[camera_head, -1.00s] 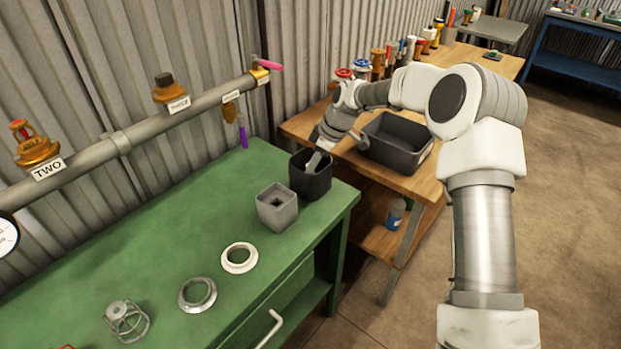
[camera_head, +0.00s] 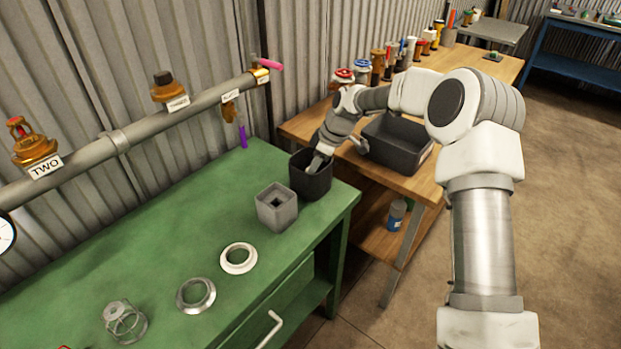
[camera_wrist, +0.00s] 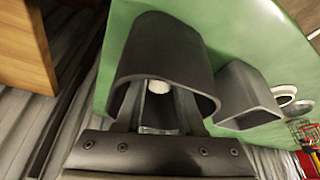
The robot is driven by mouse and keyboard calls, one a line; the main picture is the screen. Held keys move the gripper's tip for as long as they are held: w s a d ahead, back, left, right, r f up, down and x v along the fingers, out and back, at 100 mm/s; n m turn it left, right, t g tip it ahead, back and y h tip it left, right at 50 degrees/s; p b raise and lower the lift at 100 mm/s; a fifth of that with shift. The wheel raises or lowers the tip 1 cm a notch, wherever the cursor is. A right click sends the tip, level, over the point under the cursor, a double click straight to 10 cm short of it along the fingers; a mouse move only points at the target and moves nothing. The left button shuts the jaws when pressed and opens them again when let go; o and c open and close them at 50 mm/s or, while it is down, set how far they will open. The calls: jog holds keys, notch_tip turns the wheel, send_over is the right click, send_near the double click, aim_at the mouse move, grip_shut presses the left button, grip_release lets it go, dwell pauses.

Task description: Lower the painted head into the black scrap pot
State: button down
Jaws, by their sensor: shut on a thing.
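The black scrap pot (camera_head: 312,180) stands at the far right corner of the green bench. My gripper (camera_head: 318,164) points down into the pot's mouth, with its fingertips inside the rim. In the wrist view the dark pot (camera_wrist: 170,45) surrounds the fingers of my gripper (camera_wrist: 158,110). The gripper is shut on a small pale, whitish thing (camera_wrist: 158,86), which I take for the painted head. Only a little of it shows between the fingers; the pot walls and fingers hide the rest.
A grey square pot (camera_head: 277,207) stands just in front of the black pot. A dark tray (camera_head: 398,144) is on the wooden table to the right. A pipe runs along the wall.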

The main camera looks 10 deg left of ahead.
jog(key=shift+f, duration=0.45)
dwell(0.3)
jog(key=shift+c, duration=2.2)
grip_release()
jog(key=p+v, duration=0.1)
jog(key=v, duration=1.6)
jog(key=shift+r+p, duration=0.3)
jog(key=shift+p, duration=0.1)
jog(key=s+d+r+m+t+h+p, duration=0.15)
jog(key=s+d+r+m, duration=0.25)
jog(key=s+r, duration=0.4)
jog(key=s+d+r+m+t+h+p, duration=0.15)
jog(key=s+d+r+m+h, duration=0.35)
jog(key=s, duration=0.6)
jog(key=s+d+m+t+y+p, duration=0.1)
jog(key=s+d+m, duration=0.1)
jog(key=s, duration=0.6)
jog(key=s+d+r+m+y+p, duration=0.1)
jog(key=s+d+m+p, duration=0.1)
jog(key=s+m, duration=0.3)
jog(key=s+d, duration=0.1)
jog(key=s, duration=0.3)
jog(key=shift+d+r+t, duration=0.3)
jog(key=shift+d+t, duration=0.05)
jog(key=shift+t, duration=0.05)
